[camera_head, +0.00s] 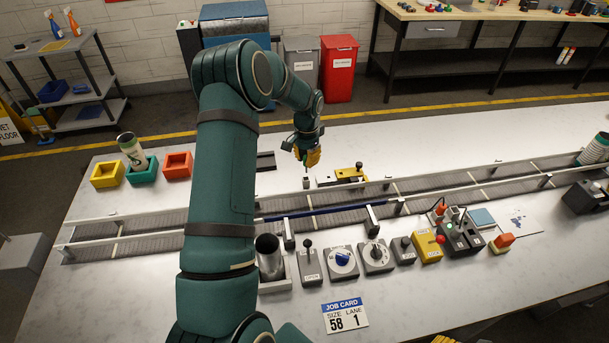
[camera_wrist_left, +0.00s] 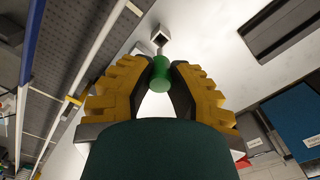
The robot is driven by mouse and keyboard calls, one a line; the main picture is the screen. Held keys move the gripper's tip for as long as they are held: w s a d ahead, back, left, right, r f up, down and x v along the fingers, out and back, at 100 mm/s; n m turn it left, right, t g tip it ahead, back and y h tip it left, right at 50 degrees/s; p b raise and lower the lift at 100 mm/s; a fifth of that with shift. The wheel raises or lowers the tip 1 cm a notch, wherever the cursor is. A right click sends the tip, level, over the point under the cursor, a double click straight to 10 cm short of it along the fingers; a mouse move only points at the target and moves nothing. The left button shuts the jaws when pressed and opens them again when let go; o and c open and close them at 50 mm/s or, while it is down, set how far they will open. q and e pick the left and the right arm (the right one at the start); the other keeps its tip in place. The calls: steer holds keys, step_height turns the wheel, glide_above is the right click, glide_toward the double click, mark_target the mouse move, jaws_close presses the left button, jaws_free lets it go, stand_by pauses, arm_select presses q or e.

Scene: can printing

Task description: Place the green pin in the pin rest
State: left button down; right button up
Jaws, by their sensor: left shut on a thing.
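My left gripper (camera_head: 308,158) is over the far side of the white table, behind the conveyor. Its ridged yellow fingers (camera_wrist_left: 160,88) are shut on the green pin (camera_wrist_left: 160,72), one on each side. The pin's thin tip points away from the wrist toward a small square block with a dark opening (camera_wrist_left: 161,33), which looks like the pin rest. The tip appears at or just above the opening; I cannot tell if it is inside. In the head view the small block (camera_head: 306,183) is right below the gripper. Yellow parts, probably of my right gripper (camera_head: 472,332), barely show at the bottom edge.
A yellow fixture with a black knob (camera_head: 350,174) stands just right of the block. The railed conveyor (camera_head: 430,189) runs in front. Controls, a cup (camera_head: 268,256) and a job card (camera_head: 345,316) are nearer. Coloured trays (camera_head: 108,174) stand at the left.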

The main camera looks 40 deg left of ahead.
mark_target(306, 156)
arm_select(q)
steer(key=shift+f, duration=2.95)
steer(key=shift+f, duration=0.2)
steer(key=c, duration=1)
jaws_free()
steer(key=shift+o, duration=0.2)
steer(key=shift+r, duration=0.1)
step_height(306, 156, up, 12)
steer(key=shift+r, duration=0.15)
